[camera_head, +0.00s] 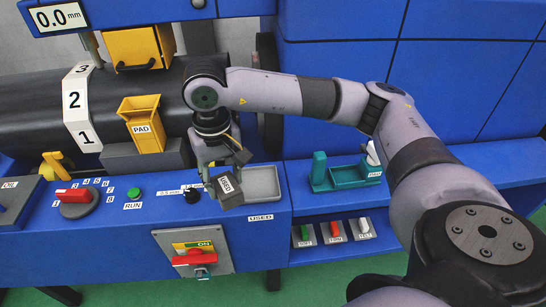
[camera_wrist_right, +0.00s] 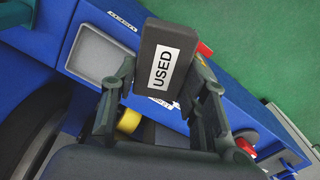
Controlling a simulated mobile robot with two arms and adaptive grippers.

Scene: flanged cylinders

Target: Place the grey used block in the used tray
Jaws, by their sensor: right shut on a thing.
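The grey used block (camera_head: 225,187) is dark grey with a white label reading USED. My right gripper (camera_head: 222,167) is shut on it and holds it above the blue console, just left of the used tray. In the right wrist view the block (camera_wrist_right: 163,62) sits between both fingers of the gripper (camera_wrist_right: 160,95). The used tray (camera_head: 279,185) is a shallow light grey tray, empty where visible, with a USED label on the console edge below it. The tray also shows in the right wrist view (camera_wrist_right: 76,68), left of the block. My left gripper is not in view.
A yellow PAD holder (camera_head: 142,125) stands behind and left of the block. A red rotary knob (camera_head: 74,196), a green RUN button (camera_head: 134,193) and a red switch (camera_head: 194,258) are on the console. A teal holder (camera_head: 345,175) stands to the right.

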